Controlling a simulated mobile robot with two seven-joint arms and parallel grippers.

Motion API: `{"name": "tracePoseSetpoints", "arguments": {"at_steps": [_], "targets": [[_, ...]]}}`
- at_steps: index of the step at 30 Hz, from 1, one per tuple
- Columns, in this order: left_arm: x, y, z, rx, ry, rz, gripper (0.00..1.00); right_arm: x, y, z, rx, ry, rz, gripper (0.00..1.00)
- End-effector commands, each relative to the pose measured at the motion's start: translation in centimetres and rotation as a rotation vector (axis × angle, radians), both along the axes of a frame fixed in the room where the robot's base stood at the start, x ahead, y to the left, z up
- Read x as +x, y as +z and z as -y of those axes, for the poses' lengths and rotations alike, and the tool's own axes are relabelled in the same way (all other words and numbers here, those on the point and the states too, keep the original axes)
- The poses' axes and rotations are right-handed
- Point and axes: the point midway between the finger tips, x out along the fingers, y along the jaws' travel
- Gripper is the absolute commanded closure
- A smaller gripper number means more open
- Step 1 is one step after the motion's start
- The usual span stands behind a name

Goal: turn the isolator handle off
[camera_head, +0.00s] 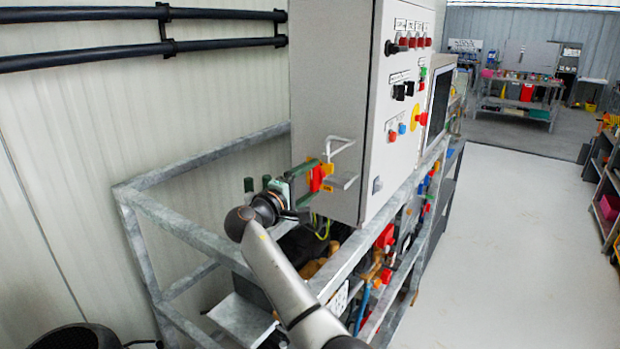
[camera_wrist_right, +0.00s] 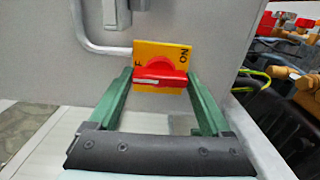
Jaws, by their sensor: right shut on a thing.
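The isolator handle is a red rotary grip (camera_head: 317,179) on a yellow plate (camera_head: 328,170), on the side of the grey control cabinet (camera_head: 333,75). In the right wrist view the red handle (camera_wrist_right: 160,75) lies crosswise between the two green fingers of my right gripper (camera_wrist_right: 161,84). An "ON" label shows at the right of the yellow plate (camera_wrist_right: 152,49); the label at the left is partly hidden. My right gripper (camera_head: 308,182) also shows in the head view, shut on the handle. My left gripper is not in view.
A bent pale metal bar (camera_wrist_right: 88,38) runs beside the yellow plate. A grey metal frame (camera_head: 185,165) surrounds the cabinet's base, close to my right arm. Buttons (camera_head: 410,42) line the cabinet's front. The floor at the right (camera_head: 510,240) is clear.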

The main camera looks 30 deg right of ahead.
Motion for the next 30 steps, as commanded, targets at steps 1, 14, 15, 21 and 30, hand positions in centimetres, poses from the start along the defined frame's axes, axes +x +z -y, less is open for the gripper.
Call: {"name": "tracePoseSetpoints", "arguments": {"at_steps": [1,14,15,21,30], "targets": [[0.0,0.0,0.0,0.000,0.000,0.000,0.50,0.0,0.0,0.0,-0.004,0.001,-0.008,0.73],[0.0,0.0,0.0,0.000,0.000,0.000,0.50,0.0,-0.1,0.0,-0.005,0.001,-0.009,0.04],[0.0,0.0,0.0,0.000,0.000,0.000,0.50,0.0,-0.1,0.0,-0.004,0.000,-0.008,0.00],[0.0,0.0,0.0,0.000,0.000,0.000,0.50,0.0,0.0,0.0,-0.004,0.000,-0.006,0.00],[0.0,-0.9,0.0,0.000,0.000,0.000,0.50,-1.2,-0.3,-3.2,-0.001,0.005,-0.004,0.00]]}}
